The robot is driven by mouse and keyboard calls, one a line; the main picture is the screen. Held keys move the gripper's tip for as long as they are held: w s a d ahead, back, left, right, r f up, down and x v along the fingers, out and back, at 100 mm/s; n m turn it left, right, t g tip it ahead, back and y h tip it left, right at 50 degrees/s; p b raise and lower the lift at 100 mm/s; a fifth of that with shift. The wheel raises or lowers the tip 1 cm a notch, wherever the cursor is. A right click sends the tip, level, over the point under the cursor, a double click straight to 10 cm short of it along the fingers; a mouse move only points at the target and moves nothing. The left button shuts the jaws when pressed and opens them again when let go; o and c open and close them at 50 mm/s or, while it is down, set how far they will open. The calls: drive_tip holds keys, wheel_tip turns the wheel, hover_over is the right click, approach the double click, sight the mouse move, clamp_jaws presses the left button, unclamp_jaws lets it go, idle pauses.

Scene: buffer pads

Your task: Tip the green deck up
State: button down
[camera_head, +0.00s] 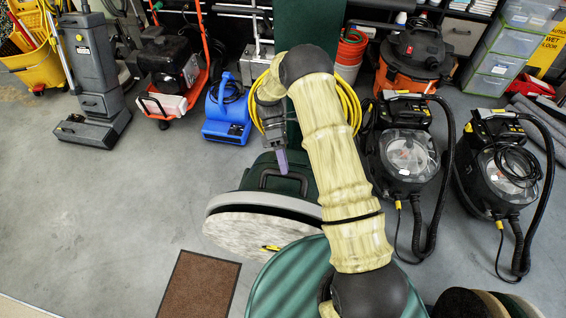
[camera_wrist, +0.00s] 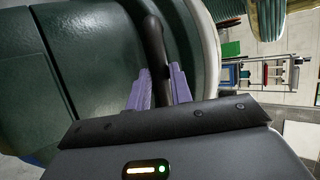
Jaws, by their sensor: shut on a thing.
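The green deck (camera_head: 256,179) belongs to a floor machine in the middle of the head view. It is tilted, and a pale round pad (camera_head: 235,230) shows below its grey rim (camera_head: 250,201). In the wrist view the deck (camera_wrist: 90,60) fills the left side. A black bar handle (camera_wrist: 153,40) stands out from it. My gripper (camera_head: 281,160) is at the handle, and its purple fingers (camera_wrist: 160,85) are closed on it, one on each side. My arm hides part of the machine.
A green round top (camera_head: 285,285) stands close in front, with dark and tan pads (camera_head: 465,303) at its right. A brown mat (camera_head: 200,285) lies at the left. Two black vacuums (camera_head: 405,155) stand at the right, a blue blower (camera_head: 227,112) behind left. The left floor is clear.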

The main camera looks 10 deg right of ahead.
drive_tip(key=shift+r, duration=0.15)
drive_tip(key=c, duration=1.3)
unclamp_jaws()
drive_tip(key=shift+s, duration=0.1)
drive_tip(key=shift+o, duration=0.2)
drive_tip(key=p+v, duration=0.1)
drive_tip(key=v, duration=1.1)
